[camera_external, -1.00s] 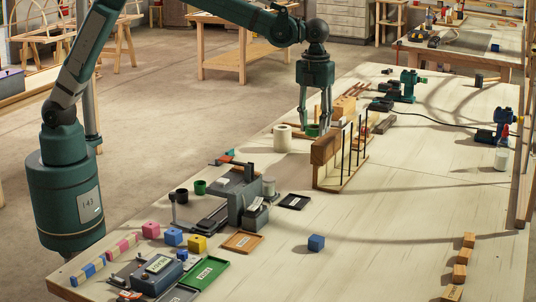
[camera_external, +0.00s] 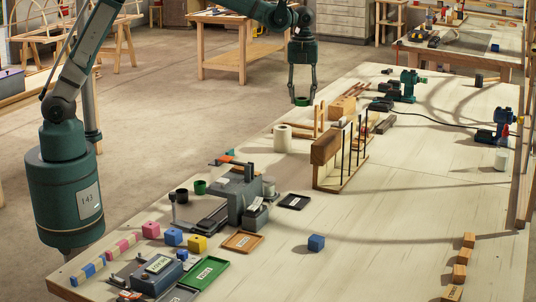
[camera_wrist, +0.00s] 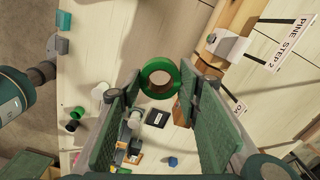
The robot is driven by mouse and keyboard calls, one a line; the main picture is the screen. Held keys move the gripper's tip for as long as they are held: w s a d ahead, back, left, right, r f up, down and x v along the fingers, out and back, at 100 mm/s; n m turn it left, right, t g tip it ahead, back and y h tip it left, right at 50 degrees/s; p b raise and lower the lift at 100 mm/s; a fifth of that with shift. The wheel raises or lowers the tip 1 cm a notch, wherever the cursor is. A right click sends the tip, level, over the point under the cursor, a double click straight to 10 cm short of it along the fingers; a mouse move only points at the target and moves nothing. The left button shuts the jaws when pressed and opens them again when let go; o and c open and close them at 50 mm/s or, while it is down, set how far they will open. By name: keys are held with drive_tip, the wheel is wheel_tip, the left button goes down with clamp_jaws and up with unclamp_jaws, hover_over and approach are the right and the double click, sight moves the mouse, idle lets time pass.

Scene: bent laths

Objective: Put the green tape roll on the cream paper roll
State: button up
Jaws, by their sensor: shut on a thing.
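The green tape roll (camera_external: 301,102) is held at the tips of my gripper (camera_external: 302,96), up in the air above the table's far left edge. In the wrist view the roll (camera_wrist: 147,80) is a green ring with an open middle, between the two finger pads. The cream paper roll (camera_external: 283,139) stands upright on the table, below and slightly left of the held roll, well apart from it. A pale round thing (camera_wrist: 98,91) left of the fingers in the wrist view seems to be this paper roll, partly hidden by a finger.
A wooden block with a rack of dark upright rods (camera_external: 340,158) stands right of the paper roll. Wooden pieces (camera_external: 343,106) lie behind it. A grey machine (camera_external: 240,192) and dark and green cups (camera_external: 200,187) are nearer. The table's right middle is mostly clear.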

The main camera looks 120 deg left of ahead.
drive_tip(key=s+a+n, duration=0.3)
drive_tip(key=s+a, duration=1)
drive_tip(key=s, duration=0.1)
drive_tip(key=f, duration=0.3)
drive_tip(key=f+p, duration=0.1)
drive_tip(key=f, duration=0.1)
drive_tip(key=shift+a, duration=0.25)
hover_over(283, 127)
drive_tip(key=shift+f, duration=3.15)
drive_tip(key=shift+f, duration=1.9)
drive_tip(key=shift+f, duration=0.1)
